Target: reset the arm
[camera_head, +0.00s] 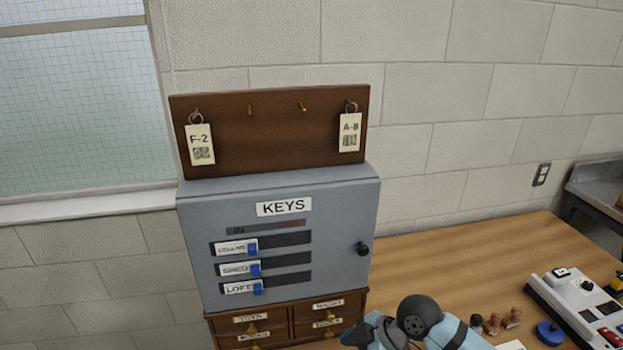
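Part of one of my arms, blue with a dark grey round joint (418,315), shows at the bottom edge, right of the small drawers and over the near part of the wooden table. It appears to be my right arm, coming in from the lower right. No gripper fingers show on it. My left arm and gripper are not in view.
A grey KEYS cabinet (340,235), shut, stands on a small wooden drawer unit (279,325). Above it a brown board (275,150) holds tags F-2 (200,145) and A-B (350,133). A white switch box (580,305) and stamps (492,324) lie right on the table (455,265).

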